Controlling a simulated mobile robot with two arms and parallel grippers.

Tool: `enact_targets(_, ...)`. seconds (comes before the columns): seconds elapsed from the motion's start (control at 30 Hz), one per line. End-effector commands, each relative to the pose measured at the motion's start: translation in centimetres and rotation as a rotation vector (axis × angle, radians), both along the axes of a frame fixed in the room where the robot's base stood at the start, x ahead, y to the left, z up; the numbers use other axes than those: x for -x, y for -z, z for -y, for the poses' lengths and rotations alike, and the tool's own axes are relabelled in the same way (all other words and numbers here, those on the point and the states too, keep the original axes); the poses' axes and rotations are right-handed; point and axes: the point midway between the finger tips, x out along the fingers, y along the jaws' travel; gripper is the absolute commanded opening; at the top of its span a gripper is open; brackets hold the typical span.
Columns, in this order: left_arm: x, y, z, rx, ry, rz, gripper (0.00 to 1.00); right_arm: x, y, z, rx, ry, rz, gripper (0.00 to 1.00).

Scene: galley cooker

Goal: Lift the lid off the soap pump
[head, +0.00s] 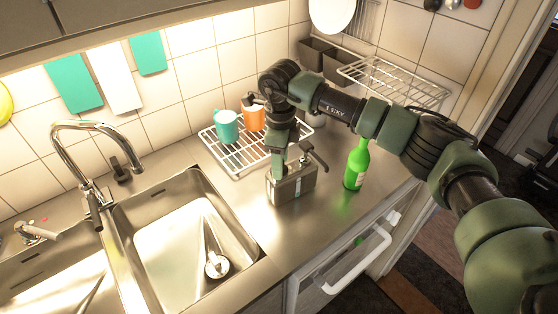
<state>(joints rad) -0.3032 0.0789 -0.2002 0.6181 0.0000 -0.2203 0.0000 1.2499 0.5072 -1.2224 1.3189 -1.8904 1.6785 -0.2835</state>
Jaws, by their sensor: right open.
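A grey box-shaped body, which looks like the soap pump (293,190), stands on the counter right of the sink. My right gripper (297,164) is open and points down at its top from above. The gripper covers much of the top, so the lid is hard to make out. I cannot tell whether the fingers touch it. My left gripper is not in view.
A green bottle (356,165) stands close to the right. A wire rack (236,160) behind holds a teal mug (227,126) and an orange mug (252,118). The sink (180,245) lies to the left, with a tall faucet (88,126). The front counter is clear.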

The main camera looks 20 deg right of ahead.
Motion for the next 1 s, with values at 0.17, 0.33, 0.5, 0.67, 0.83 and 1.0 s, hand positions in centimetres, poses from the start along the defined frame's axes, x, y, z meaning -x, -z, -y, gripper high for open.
enact_targets(0.17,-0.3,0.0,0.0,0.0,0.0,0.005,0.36,0.0,0.2,0.0,-0.001,-0.001,0.001,0.49)
enact_targets(0.33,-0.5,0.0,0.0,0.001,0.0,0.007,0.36,0.0,0.2,0.0,-0.001,-0.001,0.001,0.16)
enact_targets(0.5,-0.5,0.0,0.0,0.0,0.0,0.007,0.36,0.0,0.2,-0.1,-0.001,-0.001,0.0,0.0)
enact_targets(0.67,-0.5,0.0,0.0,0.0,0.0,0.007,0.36,0.1,0.2,0.0,-0.001,-0.001,-0.002,0.0)
enact_targets(0.83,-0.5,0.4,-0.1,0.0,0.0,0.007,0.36,0.0,-0.4,-0.1,-0.001,-0.001,0.002,0.0)
enact_targets(1.0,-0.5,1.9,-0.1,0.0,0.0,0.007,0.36,-0.1,-3.2,-0.1,-0.003,-0.002,0.007,0.0)
